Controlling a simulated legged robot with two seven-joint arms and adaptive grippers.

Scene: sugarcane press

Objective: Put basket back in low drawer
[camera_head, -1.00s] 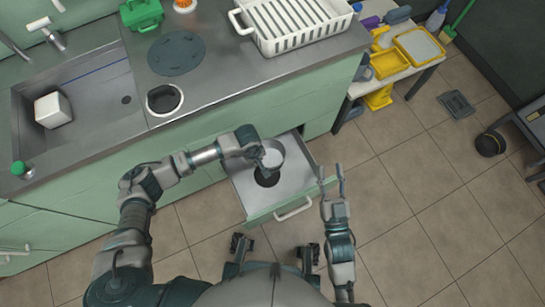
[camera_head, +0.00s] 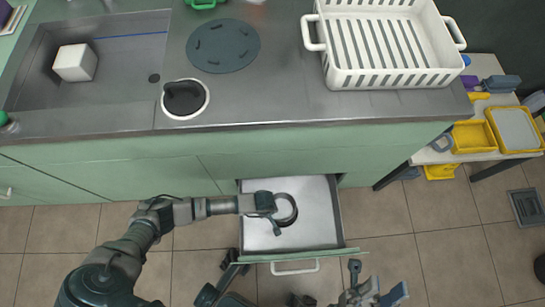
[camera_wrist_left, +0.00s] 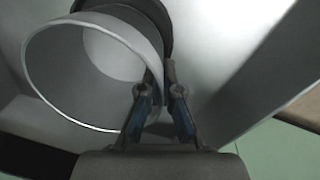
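The basket (camera_head: 287,209) is a grey round, open-ended cup with a dark ring around it, inside the open low drawer (camera_head: 318,207). My left gripper (camera_head: 272,207) reaches into the drawer from the left. In the left wrist view its two fingers (camera_wrist_left: 161,95) straddle the wall of the basket (camera_wrist_left: 85,65) and appear closed on it. The wrist view shows the basket tilted, close to a dark round patch on the drawer floor. Whether its base touches the floor is hidden. My right gripper (camera_head: 378,281) is empty with fingers apart, right of the drawer's front.
The counter (camera_head: 270,108) overhangs the back of the drawer. On it are a white rack (camera_head: 390,75), a dark round plate (camera_head: 223,46) and a ringed hole (camera_head: 185,99). A side table with yellow trays (camera_head: 474,136) stands right.

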